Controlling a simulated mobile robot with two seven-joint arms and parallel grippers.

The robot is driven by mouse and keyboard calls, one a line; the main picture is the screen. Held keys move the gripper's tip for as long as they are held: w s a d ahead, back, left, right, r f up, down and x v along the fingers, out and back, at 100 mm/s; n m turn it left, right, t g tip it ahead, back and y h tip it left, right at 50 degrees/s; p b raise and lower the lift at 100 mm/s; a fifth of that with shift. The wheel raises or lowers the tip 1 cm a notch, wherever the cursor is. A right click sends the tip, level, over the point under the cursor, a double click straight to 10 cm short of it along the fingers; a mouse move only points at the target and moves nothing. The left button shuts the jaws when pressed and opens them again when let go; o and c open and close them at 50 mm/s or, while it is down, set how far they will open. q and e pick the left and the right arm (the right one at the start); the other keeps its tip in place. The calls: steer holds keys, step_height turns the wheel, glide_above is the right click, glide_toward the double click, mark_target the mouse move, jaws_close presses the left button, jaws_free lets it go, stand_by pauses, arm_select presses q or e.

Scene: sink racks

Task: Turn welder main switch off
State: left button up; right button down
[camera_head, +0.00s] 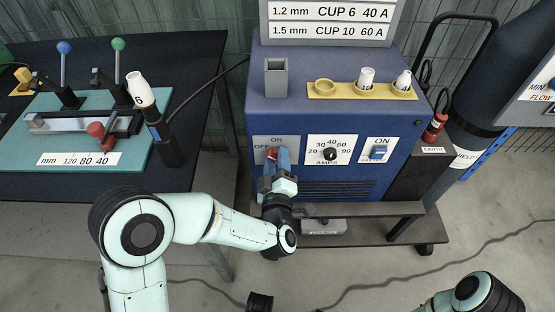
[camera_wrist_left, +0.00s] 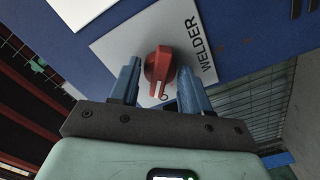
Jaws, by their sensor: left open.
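The welder main switch is a red rotary knob (camera_head: 270,153) on a grey plate (camera_head: 259,143) at the left of the blue welder's front. The plate reads OFF at left and ON at top. In the left wrist view the knob (camera_wrist_left: 158,66) stands on a plate marked WELDER (camera_wrist_left: 195,45). My left gripper (camera_head: 278,160) is open at the knob, with one blue finger on each side. In the wrist view (camera_wrist_left: 160,76), gaps show between knob and fingers. The fingers partly hide the knob in the head view, so its exact setting is unclear. My right gripper is not in view.
To the right on the welder (camera_head: 345,112) are an amps dial (camera_head: 330,153) and a blue ON switch (camera_head: 378,152). Cups stand in a yellow rack (camera_head: 345,91) on top. A dark table (camera_head: 195,100) with a clamp fixture is at left; a dark cylinder (camera_head: 490,75) is at right.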

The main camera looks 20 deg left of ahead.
arm_select(q)
steer(key=shift+w, duration=0.1)
steer(key=c, duration=0.8)
steer(key=shift+n+b, duration=1.85)
steer(key=shift+n, duration=0.15)
steer(key=n, duration=0.2)
steer(key=shift+n, duration=0.4)
steer(key=o, duration=0.8)
